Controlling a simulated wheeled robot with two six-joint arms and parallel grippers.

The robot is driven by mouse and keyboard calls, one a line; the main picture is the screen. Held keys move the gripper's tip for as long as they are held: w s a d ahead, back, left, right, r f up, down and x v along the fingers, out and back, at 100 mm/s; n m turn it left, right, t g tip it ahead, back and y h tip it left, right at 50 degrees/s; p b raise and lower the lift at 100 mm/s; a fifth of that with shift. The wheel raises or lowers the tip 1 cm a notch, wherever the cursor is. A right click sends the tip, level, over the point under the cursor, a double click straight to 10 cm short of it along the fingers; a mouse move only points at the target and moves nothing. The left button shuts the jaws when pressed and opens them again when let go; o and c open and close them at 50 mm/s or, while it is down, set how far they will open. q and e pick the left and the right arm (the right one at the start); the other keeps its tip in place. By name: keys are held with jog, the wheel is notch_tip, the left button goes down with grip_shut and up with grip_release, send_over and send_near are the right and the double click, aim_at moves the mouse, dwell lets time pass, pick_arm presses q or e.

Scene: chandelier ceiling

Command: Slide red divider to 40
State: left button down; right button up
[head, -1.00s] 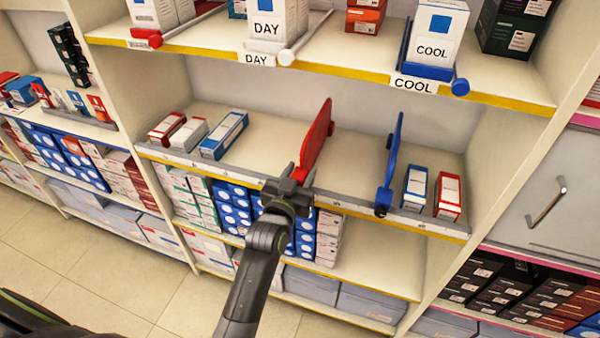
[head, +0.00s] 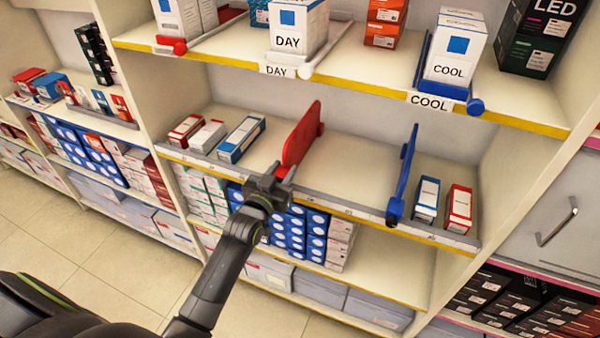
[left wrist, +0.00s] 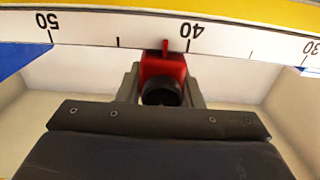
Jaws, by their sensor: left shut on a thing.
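The red divider (head: 301,140) stands upright on the middle shelf, between the boxes on the left and the blue divider (head: 406,172). My left gripper (head: 268,188) is at its front end, at the shelf's front edge, shut on its red handle. In the left wrist view the gripper (left wrist: 162,88) holds the red handle (left wrist: 163,66) around a dark round end. The red pointer (left wrist: 165,46) lies along the scale strip (left wrist: 90,40), which appears upside down. The pointer is slightly left of the 40 label, on the side toward 50. My right gripper is not in view.
A blue-and-white box (head: 241,138) lies close left of the red divider, with other boxes further left. Two small boxes stand right of the blue divider, including a red one (head: 460,207). The shelf between the dividers is clear. Boxes fill the shelves above and below.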

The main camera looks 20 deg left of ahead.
pick_arm(q)
jog(key=shift+a, duration=0.85)
jog(key=c, duration=1)
grip_release()
jog(key=shift+w, duration=0.1)
jog(key=s+b, duration=0.3)
jog(key=s, duration=1.4)
jog(key=shift+s+a, duration=0.25)
